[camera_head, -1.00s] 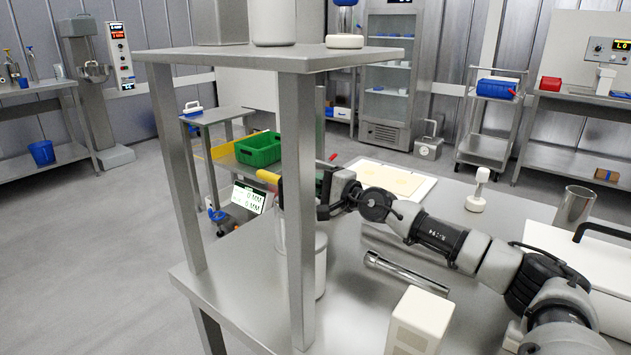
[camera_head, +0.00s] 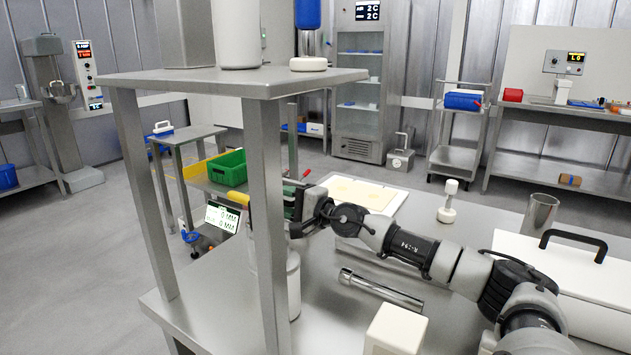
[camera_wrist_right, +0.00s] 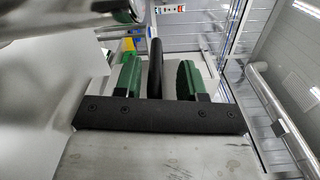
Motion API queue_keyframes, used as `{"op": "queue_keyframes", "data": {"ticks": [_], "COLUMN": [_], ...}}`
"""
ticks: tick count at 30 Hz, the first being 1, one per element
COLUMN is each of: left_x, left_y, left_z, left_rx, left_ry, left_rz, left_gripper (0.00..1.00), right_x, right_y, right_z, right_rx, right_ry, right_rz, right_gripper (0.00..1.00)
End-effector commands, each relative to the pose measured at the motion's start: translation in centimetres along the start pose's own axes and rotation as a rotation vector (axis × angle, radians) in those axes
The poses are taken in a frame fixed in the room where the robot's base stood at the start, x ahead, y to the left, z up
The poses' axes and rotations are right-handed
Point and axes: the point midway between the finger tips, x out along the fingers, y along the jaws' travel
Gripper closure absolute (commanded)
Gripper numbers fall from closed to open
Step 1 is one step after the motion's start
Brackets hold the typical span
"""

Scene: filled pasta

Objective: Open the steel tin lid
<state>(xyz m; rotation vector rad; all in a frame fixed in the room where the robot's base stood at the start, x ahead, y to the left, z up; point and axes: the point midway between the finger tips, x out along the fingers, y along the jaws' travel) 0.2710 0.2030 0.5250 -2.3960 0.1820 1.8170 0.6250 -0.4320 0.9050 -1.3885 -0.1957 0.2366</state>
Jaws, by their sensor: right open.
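No steel tin lid can be made out with certainty. A plain steel container (camera_head: 183,32) stands on the raised shelf in the head view, its top cut off by the frame. An open steel cylinder (camera_head: 538,214) stands on the bench at the right. My right gripper (camera_head: 291,207) is behind the shelf's front post, partly hidden. In the right wrist view its green finger pads (camera_wrist_right: 157,80) are apart, with a dark upright bar (camera_wrist_right: 155,68) showing between them. I cannot tell what the bar belongs to or whether it is touched. My left gripper is out of view.
The steel shelf (camera_head: 230,84) and its posts stand close to my right arm. A steel tube (camera_head: 382,290), a white block (camera_head: 397,328) and a white box with a black handle (camera_head: 590,275) are on the bench. A pale board (camera_head: 365,197) lies behind the arm.

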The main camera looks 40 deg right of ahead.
Motion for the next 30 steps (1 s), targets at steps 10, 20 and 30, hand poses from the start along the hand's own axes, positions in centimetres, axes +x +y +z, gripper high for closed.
{"op": "queue_keyframes", "data": {"ticks": [10, 20, 30], "left_x": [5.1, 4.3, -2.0], "left_y": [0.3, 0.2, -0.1], "left_z": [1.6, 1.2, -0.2], "left_rx": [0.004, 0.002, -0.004], "left_ry": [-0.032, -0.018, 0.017], "left_rz": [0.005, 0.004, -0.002], "left_gripper": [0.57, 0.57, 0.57], "right_x": [0.0, -2.9, -5.6], "right_y": [-3.0, -4.9, -6.2], "right_z": [0.5, 0.4, 0.1], "right_rx": [-0.001, -0.002, 0.000], "right_ry": [-0.001, 0.000, 0.002], "right_rz": [-0.002, -0.003, 0.002], "right_gripper": [0.60, 0.60, 0.60]}}
